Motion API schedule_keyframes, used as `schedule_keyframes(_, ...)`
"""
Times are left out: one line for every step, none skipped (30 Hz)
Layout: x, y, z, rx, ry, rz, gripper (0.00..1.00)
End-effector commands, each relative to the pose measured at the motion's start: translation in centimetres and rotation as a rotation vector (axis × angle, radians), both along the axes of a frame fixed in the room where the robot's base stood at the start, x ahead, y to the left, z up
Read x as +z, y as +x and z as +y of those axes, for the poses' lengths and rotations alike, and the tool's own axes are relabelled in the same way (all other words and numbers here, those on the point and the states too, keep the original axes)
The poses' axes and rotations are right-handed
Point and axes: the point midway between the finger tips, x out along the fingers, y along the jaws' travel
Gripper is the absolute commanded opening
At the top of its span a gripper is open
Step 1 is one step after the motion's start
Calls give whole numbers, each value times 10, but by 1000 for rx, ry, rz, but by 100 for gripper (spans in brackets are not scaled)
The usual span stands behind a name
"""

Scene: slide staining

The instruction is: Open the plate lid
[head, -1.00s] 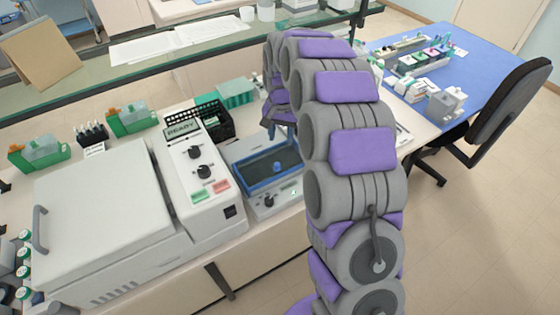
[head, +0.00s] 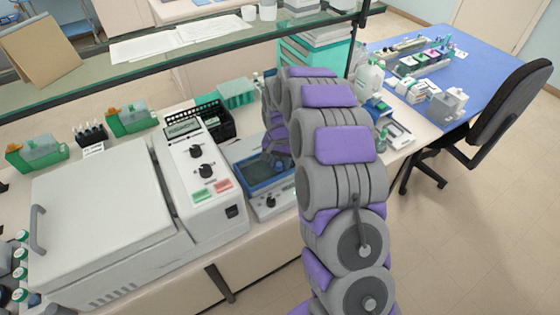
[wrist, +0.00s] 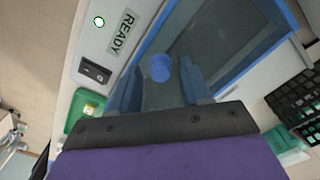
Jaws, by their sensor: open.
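The plate lid (head: 262,181) is a dark, see-through panel with a blue frame on a small grey-white device on the bench. In the wrist view the lid (wrist: 225,45) fills the upper middle, with a round blue knob (wrist: 160,67) standing on it. My gripper (wrist: 160,80) is open over the lid, with one finger on each side of the knob. I cannot tell whether the fingers touch it. In the head view my gripper (head: 277,150) is low over the lid and partly hidden by my arm, and the knob is hidden.
A black basket (head: 215,125) and green rack (head: 237,92) are behind. A glass shelf (head: 150,60) runs along the back. Bottles (head: 370,75) stand right of my arm.

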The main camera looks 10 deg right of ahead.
Motion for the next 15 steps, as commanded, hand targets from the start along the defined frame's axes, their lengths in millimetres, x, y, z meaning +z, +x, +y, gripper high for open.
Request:
schedule_keyframes(0, 0, 0, 1, 0, 0, 47)
schedule_keyframes(0, 0, 0, 1, 0, 0, 47)
schedule_keyframes(0, 0, -1, 1, 0, 1, 46)
schedule_keyframes(0, 0, -1, 1, 1, 0, 43)
schedule_keyframes(0, 0, -2, 1, 3, 1, 40)
schedule_keyframes(0, 0, -3, 1, 3, 1, 37)
schedule_keyframes(0, 0, -3, 1, 3, 1, 34)
schedule_keyframes(0, 0, -4, 0, 4, 1, 31)
schedule_keyframes(0, 0, -5, 0, 5, 1, 27)
schedule_keyframes(0, 0, -5, 0, 5, 1, 24)
schedule_keyframes(0, 0, -6, 0, 6, 1, 21)
schedule_keyframes(0, 0, -6, 0, 6, 1, 17)
schedule_keyframes(0, 0, -6, 0, 6, 1, 15)
schedule_keyframes(0, 0, -6, 0, 6, 0, 12)
schedule_keyframes(0, 0, -5, 0, 5, 1, 8)
